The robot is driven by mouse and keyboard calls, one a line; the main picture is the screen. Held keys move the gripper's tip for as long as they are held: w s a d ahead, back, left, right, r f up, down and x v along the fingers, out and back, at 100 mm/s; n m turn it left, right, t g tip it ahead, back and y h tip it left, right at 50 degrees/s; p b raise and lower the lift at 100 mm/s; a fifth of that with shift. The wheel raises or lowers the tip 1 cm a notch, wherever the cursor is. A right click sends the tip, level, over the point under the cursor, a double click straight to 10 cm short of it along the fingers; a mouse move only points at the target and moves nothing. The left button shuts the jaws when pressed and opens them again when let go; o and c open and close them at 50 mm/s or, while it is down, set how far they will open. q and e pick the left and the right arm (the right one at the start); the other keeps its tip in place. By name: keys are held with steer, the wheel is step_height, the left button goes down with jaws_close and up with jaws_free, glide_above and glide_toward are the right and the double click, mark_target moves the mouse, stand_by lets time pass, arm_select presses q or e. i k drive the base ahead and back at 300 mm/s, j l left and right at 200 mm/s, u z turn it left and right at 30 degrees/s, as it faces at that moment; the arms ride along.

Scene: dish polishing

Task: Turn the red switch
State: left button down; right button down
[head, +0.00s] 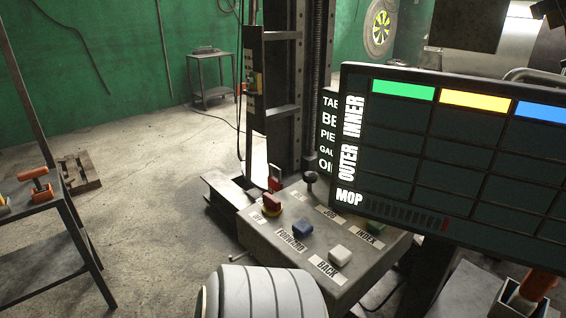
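A grey control box (262,236) stands in the lower middle of the head view. A red knob on a yellow base (271,204) sits at its left side, near a label that I read as "UP". Behind it, at the box's back edge, is a small upright red part (275,178). I cannot tell for sure which of the two is the red switch. Neither of my grippers is in view, and nothing touches the red parts.
The box also carries a black-knobbed lever (311,180) and blue (302,228), white (340,255) and green (375,227) buttons. A large dark display (450,155) overhangs its right side. A pale ribbed rounded part (265,293) fills the near foreground.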

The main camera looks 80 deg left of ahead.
mark_target(271, 207)
steer(key=u, duration=2.1)
